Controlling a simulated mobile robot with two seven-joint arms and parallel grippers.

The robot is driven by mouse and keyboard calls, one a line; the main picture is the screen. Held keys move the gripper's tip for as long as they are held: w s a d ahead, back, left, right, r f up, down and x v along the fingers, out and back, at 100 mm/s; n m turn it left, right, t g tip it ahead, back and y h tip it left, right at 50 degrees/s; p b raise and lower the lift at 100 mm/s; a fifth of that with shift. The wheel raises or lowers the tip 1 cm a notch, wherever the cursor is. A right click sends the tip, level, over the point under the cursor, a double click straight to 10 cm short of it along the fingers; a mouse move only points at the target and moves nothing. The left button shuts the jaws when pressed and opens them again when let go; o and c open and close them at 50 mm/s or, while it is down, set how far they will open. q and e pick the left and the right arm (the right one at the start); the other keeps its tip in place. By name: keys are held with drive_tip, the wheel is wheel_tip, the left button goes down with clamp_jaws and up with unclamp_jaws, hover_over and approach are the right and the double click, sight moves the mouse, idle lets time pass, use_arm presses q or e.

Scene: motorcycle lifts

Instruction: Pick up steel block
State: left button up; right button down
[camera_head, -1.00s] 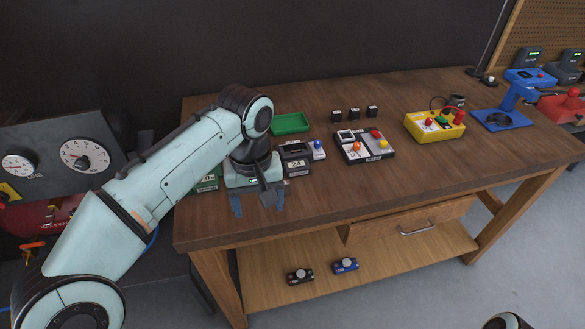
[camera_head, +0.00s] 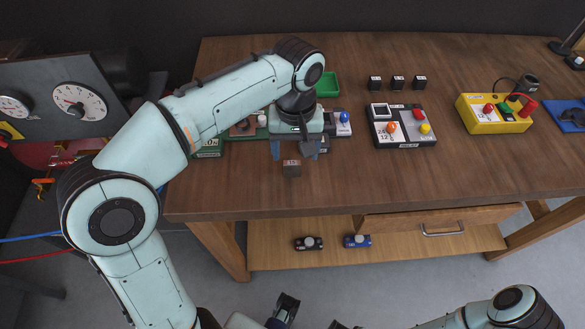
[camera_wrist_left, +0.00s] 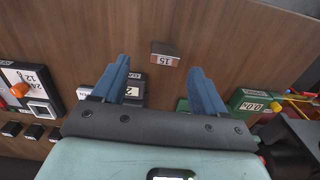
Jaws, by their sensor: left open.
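A small dark grey-brown block (camera_head: 291,168) with a pale label stands on the wooden workbench near its front left; I take it for the steel block. My left gripper (camera_head: 294,152) is open and empty, pointing down just behind the block in the head view. In the left wrist view the block (camera_wrist_left: 164,55) shows just past the open blue fingertips (camera_wrist_left: 159,68), midway across, and apart from both. Its label shows upside down there. At the bottom edge of the head view, a partly cut-off dark and blue part may be my right gripper; its jaws are unclear.
Behind the gripper are labelled boxes and a green tray (camera_head: 327,84). A black control box (camera_head: 402,142), three small black blocks (camera_head: 398,83) and a yellow box (camera_head: 494,124) stand to the right. The bench front (camera_head: 400,185) is clear.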

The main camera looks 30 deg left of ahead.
sight(292, 162)
use_arm(q)
drive_tip(key=shift+s+a+f+b, duration=0.1)
drive_tip(key=shift+f+b, duration=0.1)
drive_tip(key=shift+f, duration=0.8)
drive_tip(key=shift+w+a+f+b, duration=0.15)
drive_tip(key=shift+f+b, duration=0.1)
drive_tip(key=shift+f, duration=0.8)
drive_tip(key=shift+s+a+f+b, duration=0.1)
drive_tip(key=shift+s+f+b, duration=0.1)
drive_tip(key=shift+f, duration=0.8)
drive_tip(key=c, duration=1.3)
